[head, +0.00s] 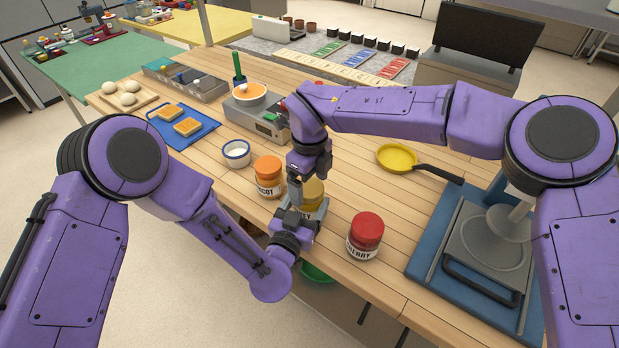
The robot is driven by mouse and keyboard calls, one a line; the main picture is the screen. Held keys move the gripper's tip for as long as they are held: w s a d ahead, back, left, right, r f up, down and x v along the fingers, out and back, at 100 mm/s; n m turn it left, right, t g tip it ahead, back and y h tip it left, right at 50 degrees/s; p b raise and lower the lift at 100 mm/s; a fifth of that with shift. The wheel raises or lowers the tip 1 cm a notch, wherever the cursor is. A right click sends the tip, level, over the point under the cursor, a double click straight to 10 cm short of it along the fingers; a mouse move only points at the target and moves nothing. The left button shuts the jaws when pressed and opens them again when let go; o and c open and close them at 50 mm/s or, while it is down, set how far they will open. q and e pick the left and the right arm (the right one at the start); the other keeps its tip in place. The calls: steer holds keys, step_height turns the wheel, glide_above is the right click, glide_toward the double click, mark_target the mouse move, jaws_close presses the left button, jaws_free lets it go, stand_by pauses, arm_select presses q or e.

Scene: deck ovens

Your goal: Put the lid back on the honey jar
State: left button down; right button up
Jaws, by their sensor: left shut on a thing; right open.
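The honey jar (314,193) stands near the table's front edge, between the orange-lidded and red-lidded jars. Its top looks golden yellow, and a bit of its label shows. My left gripper (299,212) is at the jar's front and shut on it, covering much of its side. My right gripper (301,178) is open, pointing down right above the jar's top. It hides part of that top, so I cannot tell how the yellow lid sits. No separate lid shows elsewhere on the table.
The apricot jar (268,176) stands close on the left, the red-lidded jar (365,237) on the right. A white-and-blue bowl (236,154), a scale (257,119), a yellow pan (397,157) and a grey press (484,247) stand around.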

arm_select(q)
steer(key=shift+f, duration=0.1)
arm_select(e)
steer(key=c, duration=1.1)
steer(key=o, duration=1.2)
steer(key=shift+o, duration=0.2)
step_height(320, 180, up, 12)
steer(key=shift+s, duration=0.1)
